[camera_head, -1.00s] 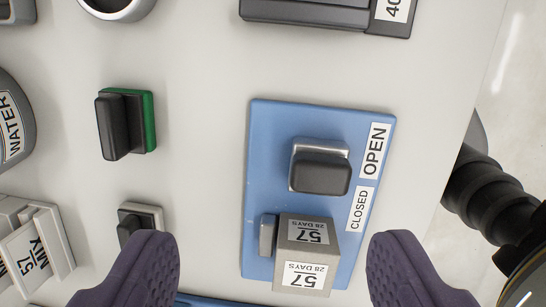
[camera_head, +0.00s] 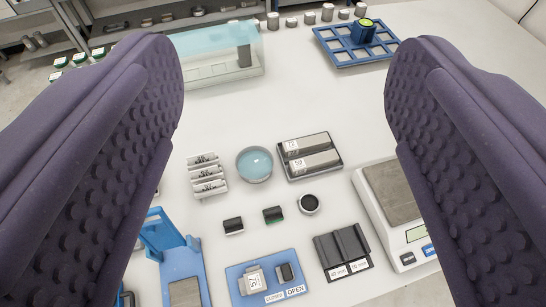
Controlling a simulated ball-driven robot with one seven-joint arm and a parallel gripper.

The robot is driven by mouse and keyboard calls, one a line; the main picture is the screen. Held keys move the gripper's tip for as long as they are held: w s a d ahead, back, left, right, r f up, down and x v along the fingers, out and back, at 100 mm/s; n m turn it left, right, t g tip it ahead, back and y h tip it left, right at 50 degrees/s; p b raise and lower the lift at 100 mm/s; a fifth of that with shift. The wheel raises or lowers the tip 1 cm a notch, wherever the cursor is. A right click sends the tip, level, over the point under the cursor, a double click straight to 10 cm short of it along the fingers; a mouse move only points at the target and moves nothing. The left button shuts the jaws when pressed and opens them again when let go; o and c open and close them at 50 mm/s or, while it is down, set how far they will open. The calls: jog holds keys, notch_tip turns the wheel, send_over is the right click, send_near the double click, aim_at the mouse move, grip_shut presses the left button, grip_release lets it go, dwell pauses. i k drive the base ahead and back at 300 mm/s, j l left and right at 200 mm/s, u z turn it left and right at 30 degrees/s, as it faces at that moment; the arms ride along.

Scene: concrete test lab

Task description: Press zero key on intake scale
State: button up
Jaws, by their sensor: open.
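The white intake scale (camera_head: 365,193) stands at the right of the table, with a grey weighing plate (camera_head: 397,192) partly hidden behind my right finger. Its front panel has a small display (camera_head: 415,233), a dark key (camera_head: 408,257) and a blue key (camera_head: 429,250). The key lettering is too small to read surely. My gripper (camera_head: 283,60) is open and empty, its two purple padded fingers wide apart at the left and right. The fingers look high above the table and touch nothing. The right finger overlaps the scale's right side in the picture.
A blue board (camera_head: 234,277) with OPEN and CLOSED labels carries a grey cube (camera_head: 255,279). A dark slotted block (camera_head: 343,247) stands left of the scale. A blue stand (camera_head: 160,240), round dish (camera_head: 254,163), clear tank (camera_head: 215,65) and blue rack (camera_head: 345,55) occupy other places.

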aim_at(429, 250)
jog(key=k+u, duration=0.1)
jog(key=k, duration=1)
